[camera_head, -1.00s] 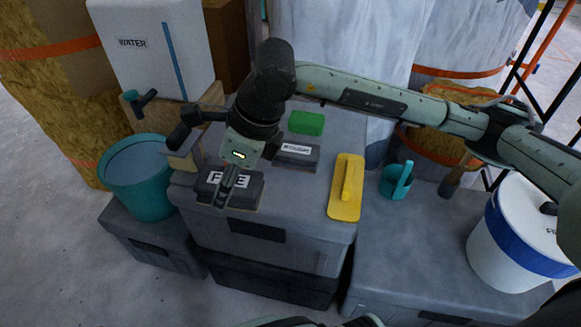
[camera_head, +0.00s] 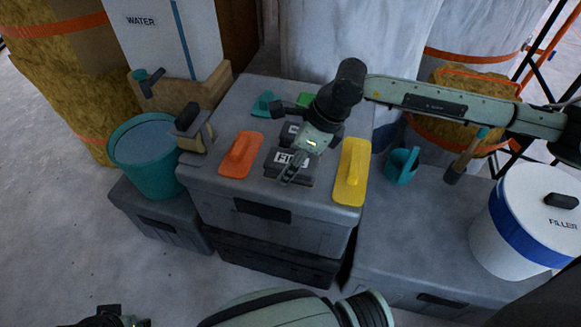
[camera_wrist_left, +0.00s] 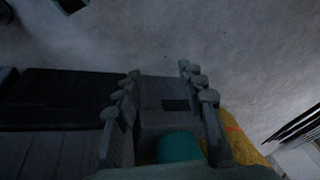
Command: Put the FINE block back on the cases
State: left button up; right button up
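The FINE block (camera_head: 287,168), dark grey with a white label, is at the top of the grey cases (camera_head: 285,208), between the orange float and the yellow float. My right gripper (camera_head: 290,174) is over its label and appears shut on it; the fingers partly hide the lettering. I cannot tell whether the block touches the case top. A second dark block (camera_head: 292,130), mostly hidden by my right gripper, lies behind it. My left gripper (camera_wrist_left: 160,70) is open and empty in the left wrist view, away from the cases.
An orange float (camera_head: 240,154) is left of the block and a yellow float (camera_head: 351,172) right of it. A green block (camera_head: 304,99) and a teal tool (camera_head: 265,104) lie behind. A teal bucket (camera_head: 150,158) stands left; a FILLER bucket (camera_head: 530,215) stands right.

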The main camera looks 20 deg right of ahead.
jog(key=shift+f, duration=1.25)
jog(key=o, duration=1)
jog(key=v, duration=1.2)
jog(key=shift+r, duration=0.1)
